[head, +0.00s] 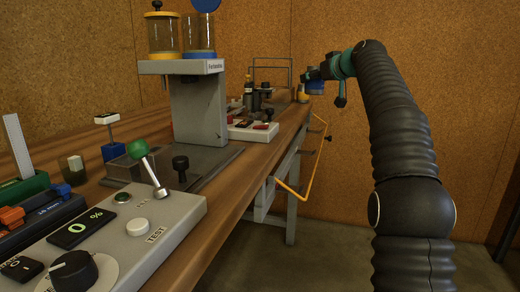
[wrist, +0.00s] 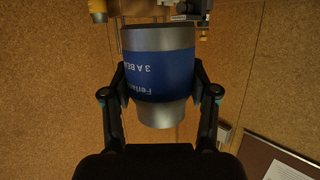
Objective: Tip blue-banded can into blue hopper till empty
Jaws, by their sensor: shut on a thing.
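The blue-banded can (wrist: 160,75) is silver with a wide blue band and white lettering that reads upside down in the wrist view. My gripper (wrist: 160,88) is shut on it, with one finger on each side of the band. In the head view the can (head: 315,88) hangs under my gripper (head: 318,77), at the far end of the bench. The can's inside is hidden. The blue hopper (head: 200,37) is a clear cylinder with a blue base, on top of the grey machine at left. Its blue lid (head: 206,5) stands raised. My gripper is apart from it, farther back and right.
A yellow-based hopper (head: 163,37) with a black-knobbed lid stands left of the blue one. A control panel (head: 185,208) with a green-knobbed lever and 0 % display is nearest. A yellow bar (head: 305,180) juts from the bench front. Floor right of the bench looks clear.

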